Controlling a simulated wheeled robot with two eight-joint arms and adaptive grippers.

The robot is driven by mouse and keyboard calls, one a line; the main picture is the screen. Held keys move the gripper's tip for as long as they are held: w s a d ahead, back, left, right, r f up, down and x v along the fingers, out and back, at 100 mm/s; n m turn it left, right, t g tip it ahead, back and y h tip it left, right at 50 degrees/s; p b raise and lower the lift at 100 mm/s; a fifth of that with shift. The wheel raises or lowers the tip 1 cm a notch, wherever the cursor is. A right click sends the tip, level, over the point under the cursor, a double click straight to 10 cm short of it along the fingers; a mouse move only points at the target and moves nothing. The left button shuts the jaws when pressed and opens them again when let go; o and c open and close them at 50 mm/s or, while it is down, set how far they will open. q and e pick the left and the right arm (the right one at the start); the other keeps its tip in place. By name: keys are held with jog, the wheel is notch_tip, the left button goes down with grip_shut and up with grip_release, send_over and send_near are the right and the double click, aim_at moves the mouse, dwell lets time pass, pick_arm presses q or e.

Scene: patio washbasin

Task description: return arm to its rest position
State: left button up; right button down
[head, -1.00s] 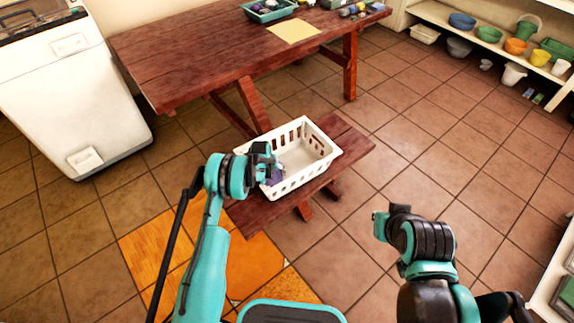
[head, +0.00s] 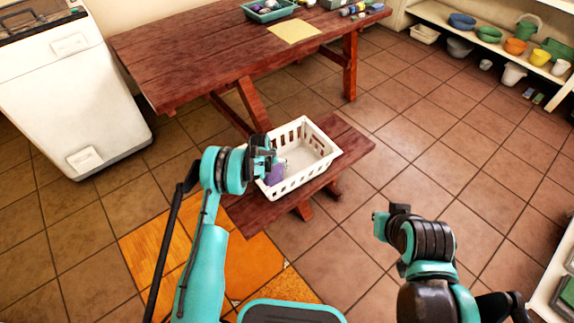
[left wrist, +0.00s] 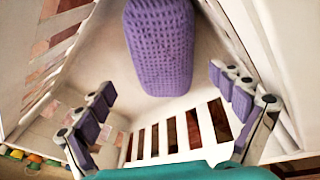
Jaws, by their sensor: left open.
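My left gripper (head: 266,154) is over the left end of the white slotted basket (head: 322,151). In the left wrist view its fingers (left wrist: 162,82) are spread wide with nothing between them. A purple, waffle-textured item (left wrist: 160,45) lies in the basket just beyond the fingertips, apart from them. It also shows in the head view (head: 276,173), partly hidden by my gripper. My right gripper (head: 382,226) is at the lower right, over the floor and away from the basket. Its fingers are not clear enough to tell their state.
The basket stands on the low wooden bench (head: 352,146) beside a wooden table (head: 190,50). On the table are a yellow cloth (head: 294,31) and a teal tray (head: 270,14). A white appliance (head: 70,95) stands left. Shelves with bowls are at upper right. Floor at right is clear.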

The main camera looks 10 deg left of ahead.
pick_arm(q)
jog(key=w+d+r+v, duration=0.1)
jog(key=w+d+v, duration=0.1)
jog(key=v, duration=1.8)
jog(key=s+a+r+t, duration=0.1)
jog(key=s+r+t, duration=0.1)
jog(key=s+r, duration=0.9)
jog(key=s+r+m, duration=0.1)
jog(key=s+r, duration=0.8)
jog(key=s, duration=0.2)
jog(key=s+a+f+t+y, duration=0.1)
jog(key=s+f+t, duration=0.1)
jog(key=s, duration=1.2)
jog(key=shift+a+m, duration=0.3)
jog(key=shift+m, duration=0.1)
